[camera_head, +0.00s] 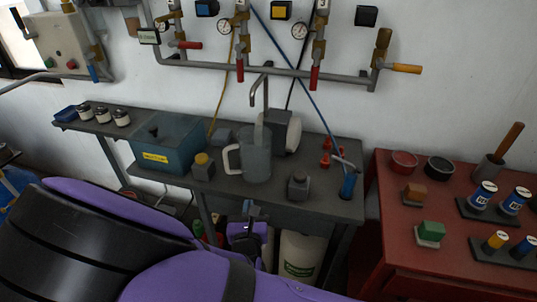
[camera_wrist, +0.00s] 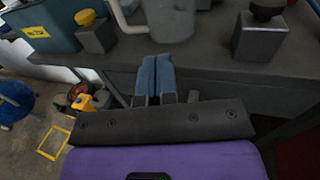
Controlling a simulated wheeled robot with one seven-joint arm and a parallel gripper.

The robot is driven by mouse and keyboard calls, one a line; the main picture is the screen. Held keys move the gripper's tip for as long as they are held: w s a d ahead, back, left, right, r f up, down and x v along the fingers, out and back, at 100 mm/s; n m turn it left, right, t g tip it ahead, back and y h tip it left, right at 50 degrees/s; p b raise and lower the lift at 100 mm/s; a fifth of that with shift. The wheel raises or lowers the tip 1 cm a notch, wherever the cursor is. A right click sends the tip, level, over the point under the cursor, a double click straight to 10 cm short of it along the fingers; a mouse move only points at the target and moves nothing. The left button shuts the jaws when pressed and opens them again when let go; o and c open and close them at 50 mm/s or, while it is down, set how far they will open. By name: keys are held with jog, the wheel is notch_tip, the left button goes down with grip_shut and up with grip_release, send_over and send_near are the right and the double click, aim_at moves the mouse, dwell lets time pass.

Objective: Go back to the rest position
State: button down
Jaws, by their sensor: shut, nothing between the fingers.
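My gripper (camera_wrist: 155,78) is shut, with its two blue-grey fingertips together and nothing between them. In the wrist view it points at the front edge of the grey bench (camera_wrist: 225,72). In the head view my gripper (camera_head: 252,210) is small, low in front of the bench, below the grey jug (camera_head: 256,163). The jug also shows at the top of the wrist view (camera_wrist: 170,20). My purple and black arm fills the lower left of the head view and hides the floor there.
On the grey bench stand a teal box (camera_head: 167,145), a yellow-topped block (camera_head: 203,168) and a black-knobbed block (camera_head: 298,185). A red table (camera_head: 465,255) with cans and blocks is at right. Pipes with valves (camera_head: 265,68) run along the wall. A white cylinder (camera_head: 300,258) stands under the bench.

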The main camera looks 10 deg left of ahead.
jog(key=w+d+r+m+g+h, duration=0.4)
jog(key=d+r+m+h, duration=0.4)
jog(key=d, duration=0.3)
jog(key=w+d+r+m+g+h, duration=0.3)
jog(key=w+d+r+m+h, duration=0.15)
jog(key=d+r+m, duration=0.6)
jog(key=s+d+r+m+g+y, duration=0.2)
jog(key=s+d+r+m+g, duration=0.3)
jog(key=d, duration=0.5)
jog(key=s+d+r+m+g+y, duration=0.2)
jog(key=s+d+r+m+g, duration=0.2)
jog(key=s+d+r+m, duration=0.45)
jog(key=s+d+r+m+t+y, duration=0.3)
jog(key=s+d+r+m+y, duration=0.1)
jog(key=s, duration=0.5)
jog(key=shift+s+r+m+t+y, duration=0.2)
jog(key=shift+r+m+t+y, duration=0.3)
jog(key=shift+r+m, duration=0.5)
jog(key=shift+f, duration=0.15)
